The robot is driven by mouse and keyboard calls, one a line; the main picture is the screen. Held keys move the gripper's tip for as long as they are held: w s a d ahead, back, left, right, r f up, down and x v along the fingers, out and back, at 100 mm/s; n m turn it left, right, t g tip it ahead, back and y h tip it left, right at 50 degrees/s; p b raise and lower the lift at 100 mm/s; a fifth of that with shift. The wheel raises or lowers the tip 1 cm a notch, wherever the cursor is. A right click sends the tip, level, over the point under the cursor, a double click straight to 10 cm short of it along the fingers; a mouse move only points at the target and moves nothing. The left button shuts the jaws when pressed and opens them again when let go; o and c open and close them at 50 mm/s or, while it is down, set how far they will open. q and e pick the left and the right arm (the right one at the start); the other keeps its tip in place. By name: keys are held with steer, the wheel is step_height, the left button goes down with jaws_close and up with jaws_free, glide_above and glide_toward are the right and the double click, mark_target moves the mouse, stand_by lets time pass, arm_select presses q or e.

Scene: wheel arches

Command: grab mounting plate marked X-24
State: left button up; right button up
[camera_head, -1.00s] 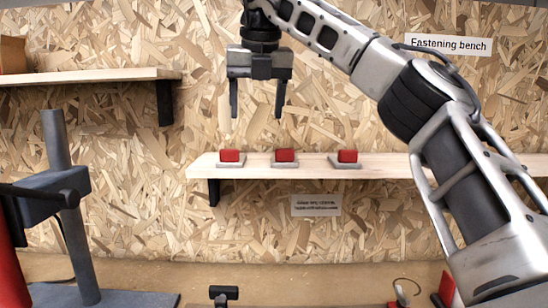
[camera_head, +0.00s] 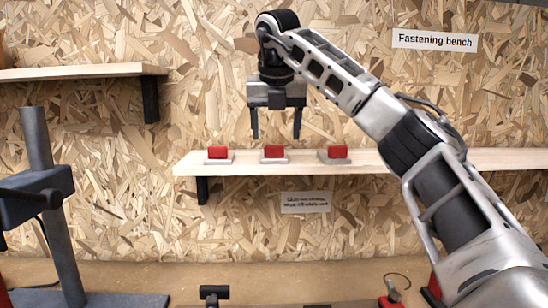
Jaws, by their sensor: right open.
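My left gripper is not in view.
The right shelf (camera_head: 430,160) runs along the chipboard wall, with a small unreadable label (camera_head: 306,202) below it. A sign (camera_head: 434,40) reads "Fastening bench". A grey post stand (camera_head: 50,200) is at the left, and another shelf (camera_head: 80,72) at upper left.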

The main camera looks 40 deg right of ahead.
mark_target(274, 151)
steer(key=x, duration=0.4)
steer(key=shift+a+p, duration=0.15)
steer(key=shift+p, duration=0.15)
steer(key=shift+w+f, duration=0.15)
steer(key=shift+f, duration=0.2)
